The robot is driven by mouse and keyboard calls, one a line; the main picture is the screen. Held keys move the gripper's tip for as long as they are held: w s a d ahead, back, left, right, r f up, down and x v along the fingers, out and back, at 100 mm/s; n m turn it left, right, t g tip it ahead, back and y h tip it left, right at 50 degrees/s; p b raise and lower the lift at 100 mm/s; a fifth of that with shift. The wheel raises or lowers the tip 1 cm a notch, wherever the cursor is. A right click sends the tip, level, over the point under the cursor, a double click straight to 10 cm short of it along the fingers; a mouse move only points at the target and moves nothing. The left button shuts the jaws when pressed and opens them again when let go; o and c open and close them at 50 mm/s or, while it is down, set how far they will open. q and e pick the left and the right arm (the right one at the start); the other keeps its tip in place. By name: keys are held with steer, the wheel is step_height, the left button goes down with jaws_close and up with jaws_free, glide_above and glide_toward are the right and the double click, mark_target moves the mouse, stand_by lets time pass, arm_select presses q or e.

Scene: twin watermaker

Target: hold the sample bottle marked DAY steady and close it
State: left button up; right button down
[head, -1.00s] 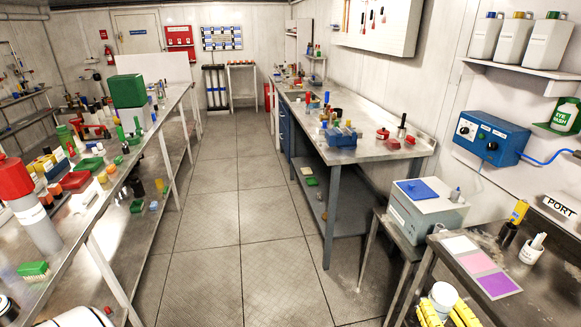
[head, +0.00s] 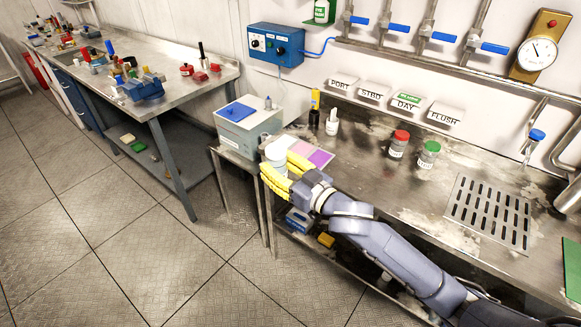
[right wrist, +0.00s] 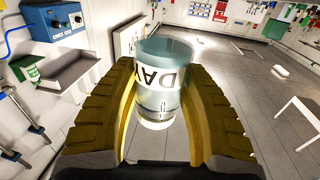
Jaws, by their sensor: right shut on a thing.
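The sample bottle is a clear, pale cylinder in the right wrist view (right wrist: 165,65), with large dark letters DAY that read turned over. My right gripper (right wrist: 158,110) is shut around it, one yellow, dark-padded finger on each side. In the head view my right gripper (head: 288,177) holds the bottle (head: 277,152), whose whitish top shows above the fingers, in front of the bench's left end. Whether a cap is on it I cannot tell. My left gripper is out of view.
A red-capped bottle (head: 399,144) and a green-capped bottle (head: 428,154) stand on the metal bench (head: 375,180). Wall holders read PORT, STBD, DAY (head: 405,104) and FLUSH. A grey box with a blue top (head: 246,124) stands left of the bench. A slotted drain plate (head: 488,212) lies right.

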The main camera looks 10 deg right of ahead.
steer(key=w+d+r+m+t+h, duration=0.2)
steer(key=w+d+r+m+h, duration=0.25)
steer(key=d+r+h, duration=0.2)
steer(key=w+d+r+m+t+h, duration=0.1)
steer(key=w+d+r+m+h, duration=0.2)
steer(key=w+d+r+h, duration=0.35)
steer(key=s+d+f+m+g+h, duration=0.2)
steer(key=s+d+m+h, duration=0.1)
steer(key=d, duration=0.7)
steer(key=s+d+f+m+g+h, duration=0.3)
steer(key=d+m+h, duration=0.3)
steer(key=d, duration=0.4)
steer(key=shift+d+f+h, duration=0.35)
steer(key=shift+h, duration=0.35)
steer(key=shift+w, duration=0.1)
step_height(320, 180, down, 16)
steer(key=shift+r, duration=0.1)
steer(key=shift+f, duration=2.1)
